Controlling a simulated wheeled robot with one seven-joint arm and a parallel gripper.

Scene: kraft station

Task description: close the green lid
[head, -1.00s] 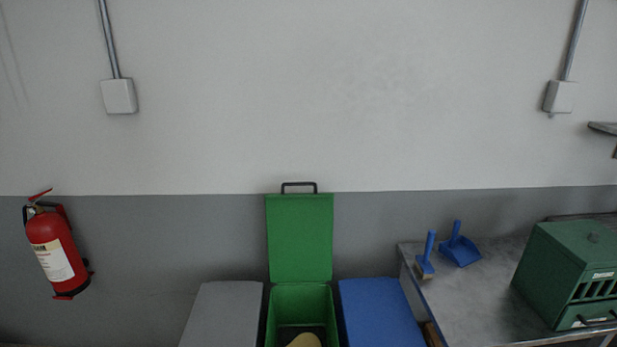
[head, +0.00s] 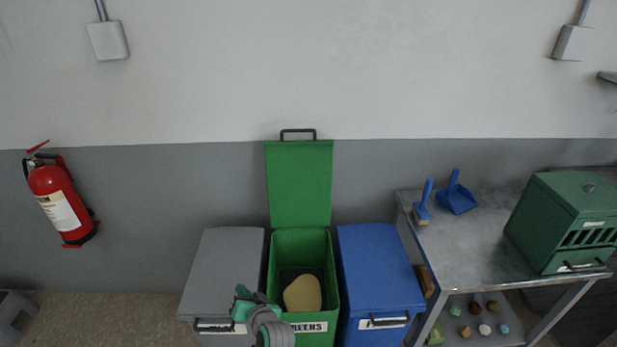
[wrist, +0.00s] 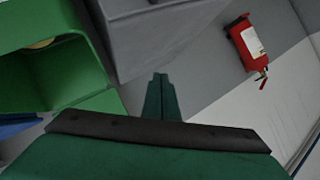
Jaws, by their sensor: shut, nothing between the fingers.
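The green lid (head: 299,183) stands upright, open, at the back of the green bin (head: 334,300), with a black handle on its top edge. A tan rounded object (head: 303,293) lies inside the open bin. My gripper (head: 243,292) is low in the head view, in front of the seam between the grey bin and the green bin, well below the lid. In the wrist view my gripper (wrist: 161,80) shows its fingers together and empty. The green bin (wrist: 75,75) is at the left there; the lid is not clearly visible in that view.
A grey bin (head: 228,255) with its lid down stands left of the green bin, and a blue bin (head: 375,260) with its lid down stands right. A metal table (head: 465,245) holds a blue brush, a dustpan and a green box. A fire extinguisher (head: 60,200) hangs at left.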

